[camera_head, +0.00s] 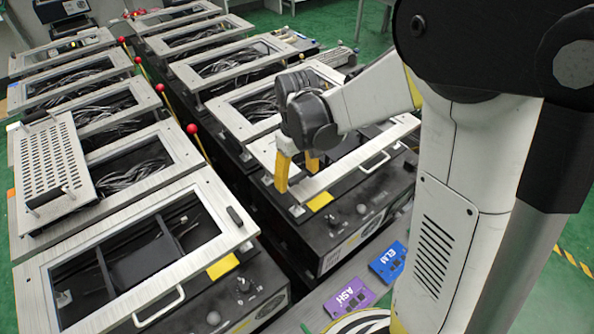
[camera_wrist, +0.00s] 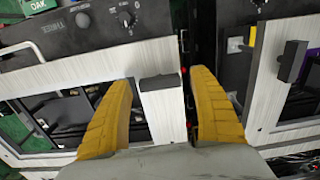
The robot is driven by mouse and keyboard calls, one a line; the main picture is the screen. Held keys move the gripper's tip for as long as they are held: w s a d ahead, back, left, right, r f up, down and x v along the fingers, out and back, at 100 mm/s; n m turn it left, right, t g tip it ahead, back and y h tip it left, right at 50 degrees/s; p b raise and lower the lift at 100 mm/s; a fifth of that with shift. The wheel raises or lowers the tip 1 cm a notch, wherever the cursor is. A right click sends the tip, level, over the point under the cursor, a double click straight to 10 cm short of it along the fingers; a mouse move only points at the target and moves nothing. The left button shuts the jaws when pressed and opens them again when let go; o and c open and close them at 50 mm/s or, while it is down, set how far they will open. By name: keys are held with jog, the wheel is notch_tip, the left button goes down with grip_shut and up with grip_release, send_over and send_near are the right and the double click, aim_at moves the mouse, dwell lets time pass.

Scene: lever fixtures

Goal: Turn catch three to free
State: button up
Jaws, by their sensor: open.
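My gripper (camera_head: 297,172) is over the near corner of a silver-framed unit in the right row, yellow fingers apart and pointing down. In the wrist view its open fingers (camera_wrist: 163,110) stand on either side of a silver frame bar (camera_wrist: 165,115). A short black catch (camera_wrist: 160,82) lies on that bar between the fingers; I cannot tell that they touch it. A second black catch (camera_wrist: 291,61) is at the right of the wrist view. Another catch (camera_head: 235,215) is on the near left frame.
Red-knobbed rods (camera_head: 192,128) stand in the gap between the two rows of framed units. A perforated panel (camera_head: 52,160) lies on the left row. Purple ASH (camera_head: 350,297) and blue ELM (camera_head: 388,262) cards lie by the front. A handle (camera_head: 372,163) stands on the right unit.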

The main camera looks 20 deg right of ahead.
aim_at(297, 176)
notch_tip(297, 176, up, 12)
dwell(0.4)
jog(key=s+r+m+t, duration=0.1)
jog(key=s+m+t, duration=0.2)
jog(key=s+t, duration=0.4)
jog(key=s, duration=0.5)
jog(key=shift+s+m, duration=0.4)
jog(key=shift+r, duration=0.1)
jog(key=shift+c, duration=0.2)
dwell(0.3)
